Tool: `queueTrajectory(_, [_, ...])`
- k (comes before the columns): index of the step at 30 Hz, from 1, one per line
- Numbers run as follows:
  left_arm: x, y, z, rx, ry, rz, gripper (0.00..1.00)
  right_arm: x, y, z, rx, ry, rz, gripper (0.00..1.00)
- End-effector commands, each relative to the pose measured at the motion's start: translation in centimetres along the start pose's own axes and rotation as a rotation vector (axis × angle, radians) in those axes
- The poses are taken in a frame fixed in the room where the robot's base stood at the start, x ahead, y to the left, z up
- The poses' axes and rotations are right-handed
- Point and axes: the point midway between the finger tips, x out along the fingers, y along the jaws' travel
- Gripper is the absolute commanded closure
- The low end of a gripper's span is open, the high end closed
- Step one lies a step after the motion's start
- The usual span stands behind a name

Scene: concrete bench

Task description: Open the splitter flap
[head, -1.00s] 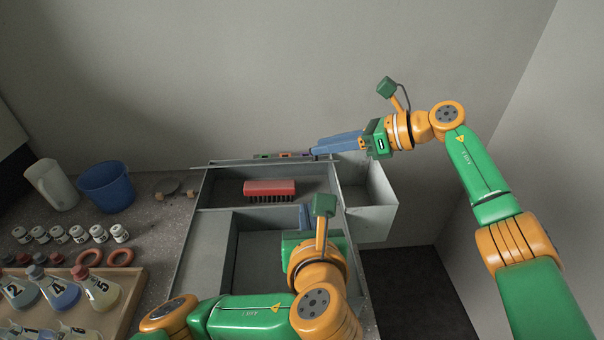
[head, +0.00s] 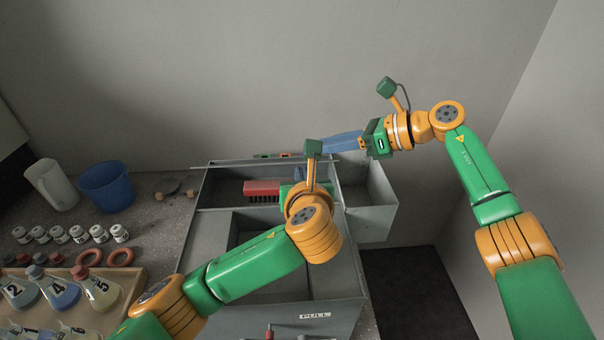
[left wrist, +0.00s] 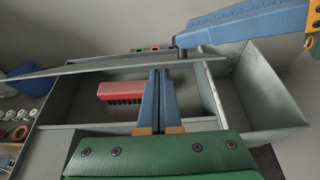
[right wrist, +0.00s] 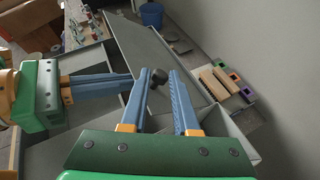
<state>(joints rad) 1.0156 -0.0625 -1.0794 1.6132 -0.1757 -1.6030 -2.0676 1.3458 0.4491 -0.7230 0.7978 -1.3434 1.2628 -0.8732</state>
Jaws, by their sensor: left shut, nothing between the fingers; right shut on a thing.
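The flap appears to be the long grey panel (right wrist: 150,45) with a dark knob (right wrist: 158,79) in the right wrist view. In the left wrist view the panel (left wrist: 100,71) shows nearly edge-on, above the grey box's back compartment. My right gripper (head: 326,146) is shut on the knob, which also shows below its tips in the left wrist view (left wrist: 182,53). My left gripper (head: 299,173) is shut and empty, over the back compartment beside the red brush (head: 262,187). Its blue fingers show in the left wrist view (left wrist: 158,72), apart from the panel.
The grey box (head: 183,250) has several compartments and a side bin (head: 372,222) at right. A blue bucket (head: 106,187), a pitcher (head: 52,186), several small jars and a wooden tray (head: 125,310) of flasks stand at left. A wall rises behind the box.

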Motion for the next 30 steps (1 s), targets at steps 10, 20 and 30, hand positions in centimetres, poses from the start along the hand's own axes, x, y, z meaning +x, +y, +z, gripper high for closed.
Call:
queueTrajectory(10, [0.3,0.0,1.8,-0.001,-0.006,-0.001,1.00,0.1,0.1,-0.3,0.001,0.007,0.003,1.00])
queueTrajectory(20, [0.3,0.0,2.0,-0.002,-0.012,-0.003,1.00,0.2,0.2,-0.4,0.001,0.012,0.008,0.41])
queueTrajectory(30, [0.3,0.1,2.0,-0.003,-0.011,0.000,1.00,-4.7,0.1,-0.4,-0.001,0.006,-0.002,0.41])
